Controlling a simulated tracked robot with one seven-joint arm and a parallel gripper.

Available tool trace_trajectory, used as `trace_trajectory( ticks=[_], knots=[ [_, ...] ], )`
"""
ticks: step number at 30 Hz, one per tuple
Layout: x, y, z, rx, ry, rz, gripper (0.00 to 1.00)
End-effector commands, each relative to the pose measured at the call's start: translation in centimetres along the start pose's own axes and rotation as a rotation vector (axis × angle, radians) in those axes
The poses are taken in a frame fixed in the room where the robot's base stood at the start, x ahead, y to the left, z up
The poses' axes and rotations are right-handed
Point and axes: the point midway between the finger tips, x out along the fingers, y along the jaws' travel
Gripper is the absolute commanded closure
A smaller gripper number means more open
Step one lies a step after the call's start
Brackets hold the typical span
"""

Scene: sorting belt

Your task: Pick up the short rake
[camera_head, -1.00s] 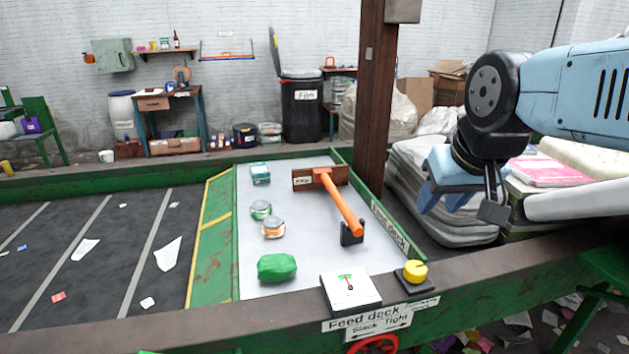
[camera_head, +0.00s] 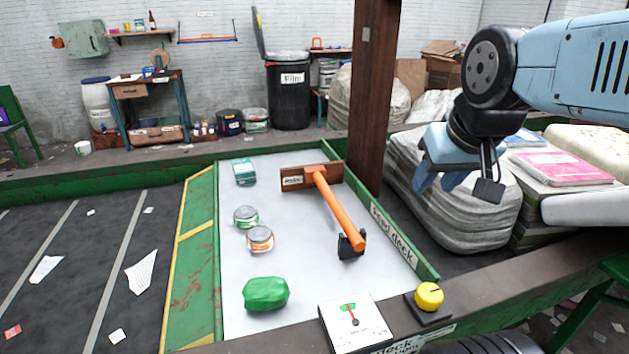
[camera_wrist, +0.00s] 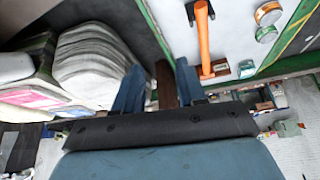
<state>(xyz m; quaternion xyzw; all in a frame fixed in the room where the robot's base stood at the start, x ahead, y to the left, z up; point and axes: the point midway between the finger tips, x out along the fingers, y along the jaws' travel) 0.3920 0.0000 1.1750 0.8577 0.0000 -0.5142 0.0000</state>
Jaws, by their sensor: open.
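The short rake (camera_head: 338,208) lies on the white feed deck (camera_head: 300,275). Its orange handle points toward me, with the near end at a small black holder (camera_head: 350,244). Its brown head (camera_head: 298,178), with a white label, is at the far end. In the wrist view the orange handle (camera_wrist: 204,40) shows right of my fingers. My gripper (camera_head: 440,180) is open and empty. It hangs to the right of the deck and rake, apart from both, in front of the grey wrapped bales. In the wrist view my gripper's fingers (camera_wrist: 160,88) stand apart.
A green bundle (camera_head: 266,294), two cans (camera_head: 260,238) and a teal box (camera_head: 244,171) are on the deck's left side. A brown post (camera_head: 373,95) rises behind the deck's right edge. A gauge box (camera_head: 355,322) and yellow knob (camera_head: 429,295) sit on the front rail. Grey bales (camera_head: 450,210) stand at right.

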Motion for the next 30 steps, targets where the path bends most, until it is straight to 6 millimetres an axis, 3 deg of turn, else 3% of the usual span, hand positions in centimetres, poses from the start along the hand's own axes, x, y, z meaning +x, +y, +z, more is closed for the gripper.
trace_trajectory(
  ticks=[11, 20, 30],
  knots=[
    [0.3, -0.2, -0.9, -0.009, -0.028, 0.000, 0.60],
    [3.0, -1.6, -5.8, -0.062, -0.182, 0.043, 0.60],
    [8.2, -5.8, -11.5, -0.145, -0.337, 0.164, 0.60]
  ],
)
